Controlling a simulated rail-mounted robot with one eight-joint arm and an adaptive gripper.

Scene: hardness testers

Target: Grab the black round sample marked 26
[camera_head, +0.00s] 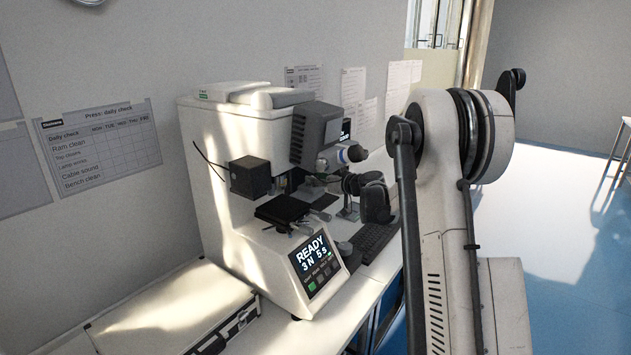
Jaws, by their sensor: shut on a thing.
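My gripper (346,205) shows as a small dark shape beside the right side of the hardness tester (225,170), at the end of my pale arm. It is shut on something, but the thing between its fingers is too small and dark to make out. I cannot pick out a black round sample or the mark 26 anywhere in this view. The tester's black stage (283,208) sits under its head, and its screen (315,264) reads READY.
A black keyboard (374,240) lies on the white bench right of the tester. A pale case (170,315) with a dark handle lies at the front left. Paper sheets hang on the wall behind. Blue floor is open at the right.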

